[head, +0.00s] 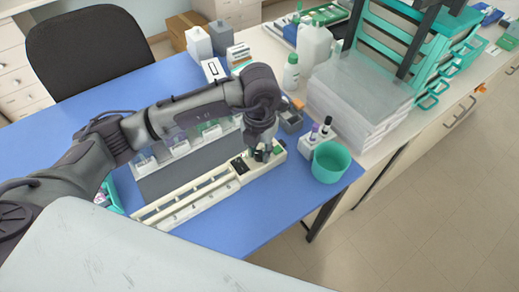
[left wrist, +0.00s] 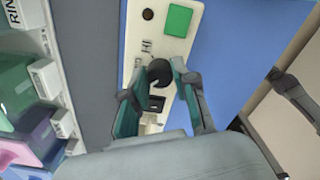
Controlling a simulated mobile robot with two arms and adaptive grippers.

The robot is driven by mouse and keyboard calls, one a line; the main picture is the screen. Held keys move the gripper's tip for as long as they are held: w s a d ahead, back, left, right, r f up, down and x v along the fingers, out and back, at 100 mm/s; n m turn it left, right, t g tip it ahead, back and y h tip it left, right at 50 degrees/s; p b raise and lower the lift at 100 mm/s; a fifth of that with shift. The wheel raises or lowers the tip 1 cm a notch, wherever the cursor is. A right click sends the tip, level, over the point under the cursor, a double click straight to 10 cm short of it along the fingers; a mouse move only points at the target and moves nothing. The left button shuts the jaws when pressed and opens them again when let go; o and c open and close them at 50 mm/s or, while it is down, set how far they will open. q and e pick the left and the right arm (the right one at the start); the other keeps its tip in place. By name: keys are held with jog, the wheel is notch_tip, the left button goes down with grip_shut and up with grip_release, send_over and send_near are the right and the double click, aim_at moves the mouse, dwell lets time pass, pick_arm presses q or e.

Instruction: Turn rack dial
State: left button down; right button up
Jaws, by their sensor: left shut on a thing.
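The rack (head: 190,203) is a long cream unit on the blue table, with a control panel at its right end. In the left wrist view the black round dial (left wrist: 158,69) sits on the cream panel (left wrist: 175,45), below a green square button (left wrist: 178,20). My left gripper (head: 262,151) is down over the panel end in the head view. In the left wrist view its two teal-padded fingers (left wrist: 157,78) stand on either side of the dial, shut on it. In the head view the dial is mostly hidden by the gripper. My right gripper is not in view.
A teal cup (head: 331,162) and a small white holder with vials (head: 318,140) stand just right of the panel. White staining trays (head: 175,150) line up behind the rack. A stack of clear plates (head: 360,100) stands farther right. The blue table (head: 240,220) is clear in front.

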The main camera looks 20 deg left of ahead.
aim_at(259, 153)
pick_arm(q)
jog(key=c, duration=0.9)
grip_release()
notch_tip(259, 153, up, 12)
